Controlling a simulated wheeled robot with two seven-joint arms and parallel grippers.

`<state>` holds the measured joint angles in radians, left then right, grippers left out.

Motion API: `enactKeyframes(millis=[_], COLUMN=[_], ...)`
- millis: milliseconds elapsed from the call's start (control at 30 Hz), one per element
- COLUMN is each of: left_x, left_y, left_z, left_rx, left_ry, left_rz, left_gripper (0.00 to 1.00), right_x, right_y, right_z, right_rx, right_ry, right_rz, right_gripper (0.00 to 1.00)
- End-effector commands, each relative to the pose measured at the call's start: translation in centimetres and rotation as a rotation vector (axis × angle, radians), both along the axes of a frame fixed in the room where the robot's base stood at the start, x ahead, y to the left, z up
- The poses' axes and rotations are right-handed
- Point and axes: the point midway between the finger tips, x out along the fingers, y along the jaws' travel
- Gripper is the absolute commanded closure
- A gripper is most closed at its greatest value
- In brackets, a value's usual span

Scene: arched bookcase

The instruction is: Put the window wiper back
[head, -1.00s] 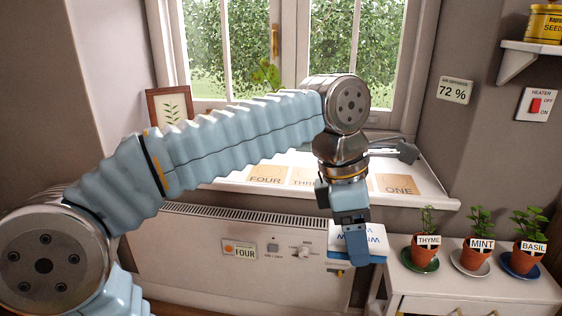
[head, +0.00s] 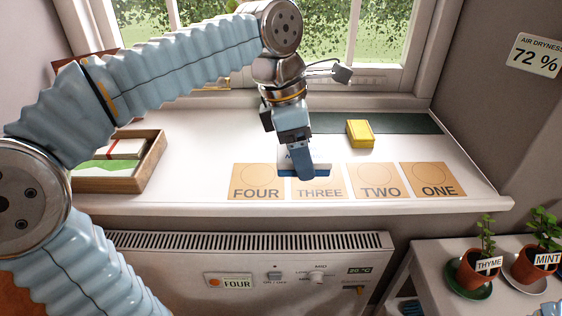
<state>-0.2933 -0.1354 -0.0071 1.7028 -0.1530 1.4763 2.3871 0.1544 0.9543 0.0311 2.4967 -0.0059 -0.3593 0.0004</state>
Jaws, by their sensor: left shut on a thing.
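My left gripper (head: 301,178) is over the window sill, pointing down and shut on the window wiper (head: 318,158). The wiper is white and blue with lettering, and the fingers hide much of it. It is in front of the window, over or just behind the cards marked FOUR (head: 258,193) and THREE (head: 318,193). I cannot tell whether it touches the sill (head: 200,190). My right gripper is not clearly seen.
A yellow block (head: 360,134) lies by a dark green strip (head: 405,123) at the back right. Cards TWO (head: 379,192) and ONE (head: 433,191) lie bare. A wooden tray (head: 152,165) stands left. Below are a heater (head: 180,265) and the potted thyme (head: 477,268) and mint (head: 532,262).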

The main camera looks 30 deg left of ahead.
Motion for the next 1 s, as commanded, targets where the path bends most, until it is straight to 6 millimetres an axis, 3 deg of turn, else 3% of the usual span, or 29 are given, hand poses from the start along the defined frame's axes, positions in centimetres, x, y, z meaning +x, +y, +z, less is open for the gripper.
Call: enactKeyframes(millis=[200, 400, 633, 800, 1000], left_x=[4.4, 6.4, 7.4, 7.5, 7.6], left_y=[4.5, 6.6, 7.7, 7.8, 7.8], left_z=[-2.8, -6.6, -8.5, -11.0, -11.6], left_rx=[0.001, 0.001, 0.000, 0.001, 0.001], left_ry=[0.004, 0.004, 0.004, 0.003, -0.001], left_rz=[0.004, 0.001, 0.001, 0.000, 0.000], left_gripper=[0.64, 0.64, 0.64, 0.64, 0.64], right_x=[0.0, 0.0, 0.0, 0.0, 0.0], right_y=[0.0, 0.0, 0.0, 0.0, 0.0], right_z=[0.7, 0.5, 0.5, 0.6, 0.6], right_rx=[0.001, 0.001, 0.001, 0.001, 0.001], right_ry=[-0.001, -0.001, -0.001, -0.001, -0.001], right_rz=[0.001, 0.001, 0.001, 0.002, 0.002], right_gripper=[1.00, 1.00, 1.00, 1.00, 1.00])
